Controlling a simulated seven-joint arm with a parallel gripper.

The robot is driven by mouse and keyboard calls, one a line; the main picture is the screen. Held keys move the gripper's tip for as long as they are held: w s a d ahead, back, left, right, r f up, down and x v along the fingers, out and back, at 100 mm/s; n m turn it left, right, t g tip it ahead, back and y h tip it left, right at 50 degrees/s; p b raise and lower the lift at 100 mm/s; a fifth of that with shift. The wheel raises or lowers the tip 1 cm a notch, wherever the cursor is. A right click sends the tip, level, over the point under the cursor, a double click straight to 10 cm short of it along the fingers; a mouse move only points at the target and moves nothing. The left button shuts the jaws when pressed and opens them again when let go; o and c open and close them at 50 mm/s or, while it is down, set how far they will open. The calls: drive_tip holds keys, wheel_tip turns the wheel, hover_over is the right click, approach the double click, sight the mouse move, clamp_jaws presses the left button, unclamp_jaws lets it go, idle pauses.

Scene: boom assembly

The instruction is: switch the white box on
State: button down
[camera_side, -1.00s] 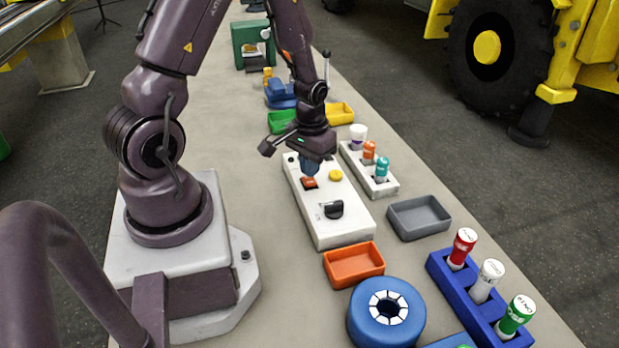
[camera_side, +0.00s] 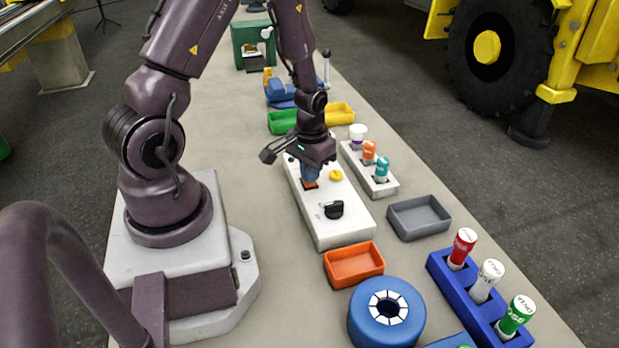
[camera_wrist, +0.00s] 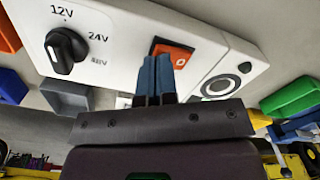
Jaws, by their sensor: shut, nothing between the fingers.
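The white box (camera_side: 341,227) lies on the table, with a black knob (camera_side: 333,210), a yellow button (camera_side: 336,175) and an orange-red rocker switch (camera_side: 311,185) on top. In the wrist view the switch (camera_wrist: 177,52) shows an "O" mark on its right part. The knob (camera_wrist: 63,48) there has voltage labels around it. My gripper (camera_side: 310,178) is shut and empty, its blue fingers pointing down at the switch. In the wrist view the fingertips (camera_wrist: 157,62) overlap the switch's left part and hide it. I cannot tell whether they press it.
An orange tray (camera_side: 354,266) and a grey tray (camera_side: 420,217) stand close to the box. A white rack (camera_side: 381,190) with small bottles is just right of it. A blue rack (camera_side: 458,288) and a blue ring (camera_side: 412,318) are at the front.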

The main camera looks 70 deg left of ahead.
drive_tip(key=shift+f, duration=0.4)
drive_tip(key=shift+r, duration=3.5)
drive_tip(key=s+d+r+m+t, duration=0.2)
drive_tip(key=d+r, duration=0.5)
drive_tip(key=r, duration=0.4)
drive_tip(key=s+d+r+m+t, duration=0.3)
drive_tip(key=d+r, duration=0.5)
drive_tip(key=r, duration=0.3)
drive_tip(key=shift+s+r+m+t, duration=0.35)
drive_tip(key=shift+s+m, duration=0.15)
drive_tip(key=shift+s, duration=0.45)
